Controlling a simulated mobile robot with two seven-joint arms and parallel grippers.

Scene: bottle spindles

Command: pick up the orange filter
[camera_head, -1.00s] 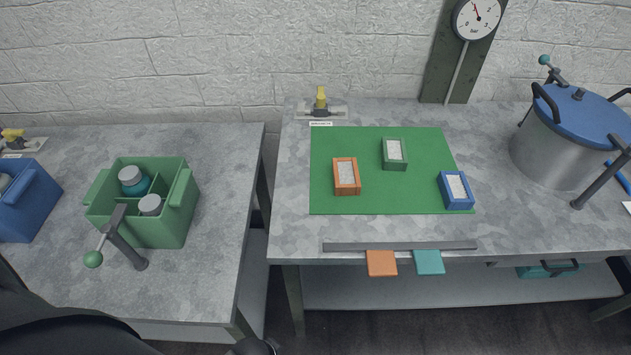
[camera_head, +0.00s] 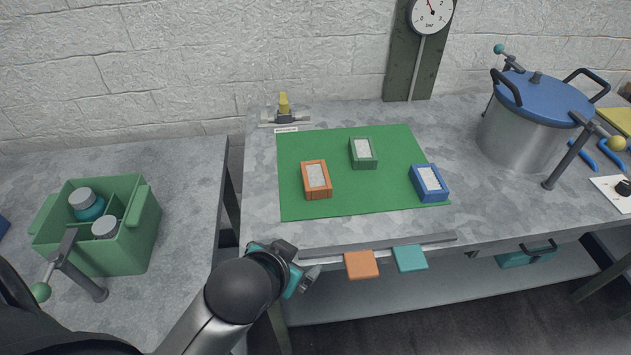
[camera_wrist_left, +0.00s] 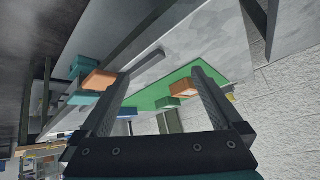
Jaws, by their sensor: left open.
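The orange filter (camera_head: 316,179) is a small orange block with a pale grey top, lying at the left part of the green mat (camera_head: 350,204) on the right-hand table. In the left wrist view the orange filter (camera_wrist_left: 184,88) shows between my fingers, still some way off. My left gripper (camera_head: 312,274) is at the table's front edge, in front of and below the filter, and apart from it. In the left wrist view its two fingers (camera_wrist_left: 160,98) are spread wide with nothing between them. My right gripper is not in view.
A green filter (camera_head: 363,153) and a blue filter (camera_head: 429,183) lie on the same mat. A metal strip (camera_head: 380,244) runs along the table's front, with orange (camera_head: 361,265) and teal (camera_head: 409,258) tabs below it. A pot (camera_head: 528,125) stands at right.

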